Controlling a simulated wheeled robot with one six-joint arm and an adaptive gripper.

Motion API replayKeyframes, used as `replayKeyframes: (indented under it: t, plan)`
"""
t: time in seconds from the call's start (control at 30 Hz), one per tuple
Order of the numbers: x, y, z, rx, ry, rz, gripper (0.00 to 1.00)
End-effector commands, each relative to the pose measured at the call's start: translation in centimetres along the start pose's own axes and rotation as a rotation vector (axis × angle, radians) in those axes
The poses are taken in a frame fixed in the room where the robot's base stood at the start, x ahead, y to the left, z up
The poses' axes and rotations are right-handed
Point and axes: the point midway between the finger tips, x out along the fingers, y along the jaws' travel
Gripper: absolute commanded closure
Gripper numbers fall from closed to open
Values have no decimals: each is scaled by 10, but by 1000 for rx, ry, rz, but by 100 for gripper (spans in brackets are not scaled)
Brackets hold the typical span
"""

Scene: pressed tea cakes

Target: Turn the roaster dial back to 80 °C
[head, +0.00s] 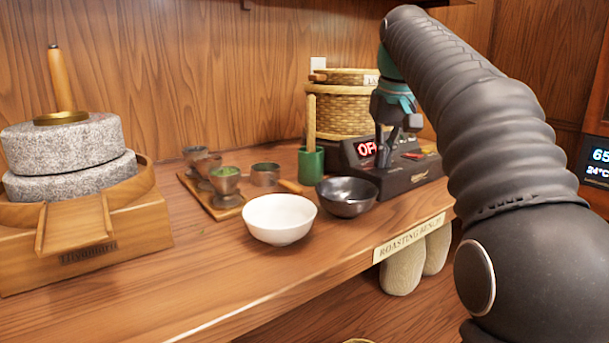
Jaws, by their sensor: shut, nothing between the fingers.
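The roaster (400,178) is a low black box at the right end of the bench, behind the dark bowl. Its red lit display shows "OF", and the rest is covered by my gripper. My gripper (383,160) points down in front of the roaster, just right of the lit letters. It is shut and empty. I cannot tell whether it touches the roaster. A small red mark (413,156) shows on the roaster's top, right of the gripper. I cannot make out the dial or its scale from here.
A black bowl (347,198) and white bowl (279,220) stand in front of the roaster. A green cup (311,166) holding a wooden tool and a wicker basket (343,112) are close by. A stone mill (65,150) stands at left. The bench front (250,290) is clear.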

Motion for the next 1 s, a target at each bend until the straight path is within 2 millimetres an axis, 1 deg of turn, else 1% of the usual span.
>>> replayKeyframes:
  t: [0.37,1.0]
  plan:
    - [-1,2,-1,0,2,0,100]
    - [-2,12,2,1,1,0,100]
